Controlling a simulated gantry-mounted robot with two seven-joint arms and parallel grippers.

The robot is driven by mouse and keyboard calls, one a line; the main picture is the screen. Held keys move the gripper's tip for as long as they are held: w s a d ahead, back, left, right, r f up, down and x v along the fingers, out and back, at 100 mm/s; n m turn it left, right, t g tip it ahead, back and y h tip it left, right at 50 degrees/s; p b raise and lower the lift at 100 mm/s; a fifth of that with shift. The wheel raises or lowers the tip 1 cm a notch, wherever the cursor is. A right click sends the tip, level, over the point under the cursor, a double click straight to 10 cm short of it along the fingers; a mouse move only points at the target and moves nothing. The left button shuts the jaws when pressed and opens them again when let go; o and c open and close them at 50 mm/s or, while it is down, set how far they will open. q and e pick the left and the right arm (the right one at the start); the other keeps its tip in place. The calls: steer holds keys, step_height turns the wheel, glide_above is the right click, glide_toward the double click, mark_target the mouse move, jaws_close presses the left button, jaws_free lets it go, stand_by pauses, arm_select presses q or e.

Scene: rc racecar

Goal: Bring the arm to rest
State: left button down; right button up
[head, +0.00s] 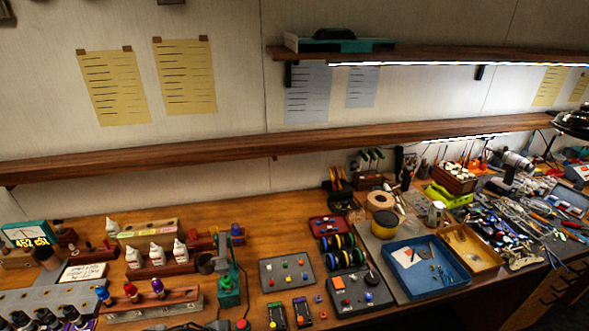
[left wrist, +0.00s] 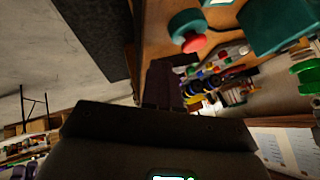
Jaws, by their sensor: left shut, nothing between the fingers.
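My left gripper (left wrist: 163,85) shows as a dark shape in the left wrist view. Its fingers are together with nothing between them, near the edge of the wooden bench. In the head view neither of my grippers can be made out clearly; a dark shape at the bottom edge, left of centre, is too cut off to name. My right gripper is in neither view.
The wooden bench (head: 255,235) is crowded with bottles, a blue tray (head: 425,268), a tan tray (head: 470,247) and loose tools. A long shelf (head: 270,146) crosses above it. A red-topped knob (left wrist: 192,43) and a teal box (left wrist: 272,22) lie near my left gripper.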

arm_select(q)
steer(key=s+d+f+g+h, duration=0.1)
steer(key=s+d+f, duration=0.55)
steer(key=s, duration=0.25)
steer(key=s+d+r+n+t+h, duration=0.15)
steer(key=s+d+n, duration=0.35)
steer(key=s+d, duration=0.55)
steer(key=s+a+r+n+g+y, duration=0.1)
steer(key=s+a+r+n+y, duration=0.1)
steer(key=a, duration=0.5)
steer(key=s+a+r+n+y, duration=0.3)
steer(key=s+a+r+n, duration=0.1)
steer(key=s+a+r, duration=0.1)
steer(key=s+a+r+n+g+y, duration=0.1)
steer(key=s+a+r+n+y, duration=0.2)
steer(key=a, duration=0.6)
steer(key=shift+s+r+n+g, duration=0.15)
steer(key=shift+r+n+g, duration=0.2)
steer(key=shift+r, duration=0.9)
